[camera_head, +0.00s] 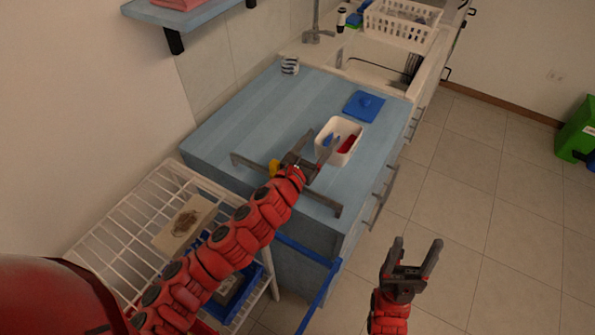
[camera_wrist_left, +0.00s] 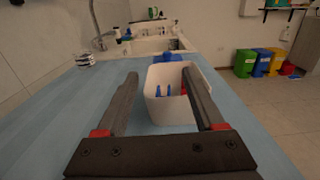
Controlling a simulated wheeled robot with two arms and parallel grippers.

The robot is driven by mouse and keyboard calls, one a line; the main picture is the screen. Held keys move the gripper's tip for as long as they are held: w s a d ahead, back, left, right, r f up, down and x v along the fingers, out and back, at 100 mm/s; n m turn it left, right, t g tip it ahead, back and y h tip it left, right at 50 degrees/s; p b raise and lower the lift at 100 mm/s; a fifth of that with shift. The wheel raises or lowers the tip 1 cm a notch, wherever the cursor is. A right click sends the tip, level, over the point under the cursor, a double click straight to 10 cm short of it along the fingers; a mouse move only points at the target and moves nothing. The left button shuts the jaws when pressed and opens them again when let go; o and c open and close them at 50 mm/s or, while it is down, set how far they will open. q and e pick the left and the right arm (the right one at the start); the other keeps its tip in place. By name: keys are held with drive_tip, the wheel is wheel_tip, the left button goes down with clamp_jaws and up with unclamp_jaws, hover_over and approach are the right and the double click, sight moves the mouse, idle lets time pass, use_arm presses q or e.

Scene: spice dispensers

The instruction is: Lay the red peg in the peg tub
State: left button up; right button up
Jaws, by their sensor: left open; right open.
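The white peg tub (camera_head: 320,148) stands on the blue counter, with its opening up. A red piece (camera_head: 348,144), seemingly the red peg, lies inside it on the right. Blue pegs (camera_wrist_left: 162,91) are on the left inside. In the left wrist view the tub (camera_wrist_left: 172,112) is ahead, and my right-hand finger hides part of the red piece. My left gripper (camera_head: 316,148) is open, with nothing between its fingers, at the tub's near left side. Whether a finger touches the tub cannot be told. My right gripper (camera_head: 411,252) is open and empty over the floor.
A blue lid (camera_head: 363,106) lies behind the tub. A striped cup (camera_head: 290,66) stands near the wall, before the sink (camera_head: 372,72). A yellow object (camera_head: 275,168) is partly hidden by my left wrist. A white wire rack (camera_head: 128,212) stands at left. The counter's left part is clear.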

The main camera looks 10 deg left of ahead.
use_arm(q)
drive_tip(key=v, duration=1.1)
drive_tip(key=shift+s+a+b, duration=0.1)
drive_tip(key=shift+s+b, duration=0.15)
drive_tip(key=shift+b, duration=0.15)
drive_tip(key=shift+s+f, duration=0.1)
drive_tip(key=shift+f, duration=0.05)
